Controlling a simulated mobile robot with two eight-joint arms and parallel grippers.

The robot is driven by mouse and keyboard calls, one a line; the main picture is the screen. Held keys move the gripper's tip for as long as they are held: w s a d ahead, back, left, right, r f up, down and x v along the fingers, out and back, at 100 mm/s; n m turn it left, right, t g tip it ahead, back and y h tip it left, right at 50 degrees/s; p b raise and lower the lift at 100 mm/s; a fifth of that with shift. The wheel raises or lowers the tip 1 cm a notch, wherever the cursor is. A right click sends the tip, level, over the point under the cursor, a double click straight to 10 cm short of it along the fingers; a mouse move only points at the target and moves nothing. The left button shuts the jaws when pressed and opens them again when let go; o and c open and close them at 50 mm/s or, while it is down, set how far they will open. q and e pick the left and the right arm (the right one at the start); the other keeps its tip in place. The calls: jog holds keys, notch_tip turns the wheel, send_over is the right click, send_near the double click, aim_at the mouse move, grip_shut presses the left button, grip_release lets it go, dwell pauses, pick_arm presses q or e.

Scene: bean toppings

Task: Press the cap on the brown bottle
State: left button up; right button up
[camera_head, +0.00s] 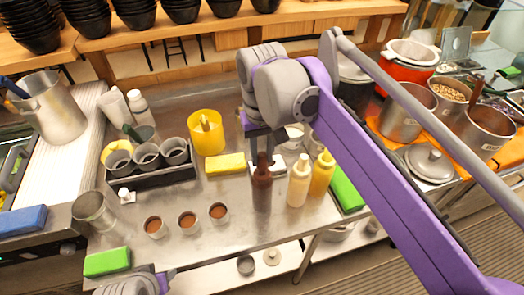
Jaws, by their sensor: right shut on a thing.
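The brown bottle (262,190) stands upright on the steel counter, left of a cream bottle (299,182) and a yellow bottle (322,174). My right gripper (263,150) comes down from above and is shut on the top of the brown bottle. Its fingers partly hide the cap, so how the cap sits cannot be told. My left gripper (163,278) is only partly in view at the bottom left edge, apart from the bottles; its jaws do not show clearly.
Several small cups with brown contents (188,222) stand left of the bottles. A yellow sponge (225,164), a yellow container (207,140) and a black rack of cups (150,176) are behind them. A green block (346,190) lies right of the yellow bottle.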

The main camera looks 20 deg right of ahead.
jog(key=shift+f, duration=0.45)
jog(key=shift+f+b, duration=0.35)
jog(key=shift+f, duration=0.1)
jog(key=shift+f, duration=0.25)
dwell(0.4)
jog(key=o, duration=1.4)
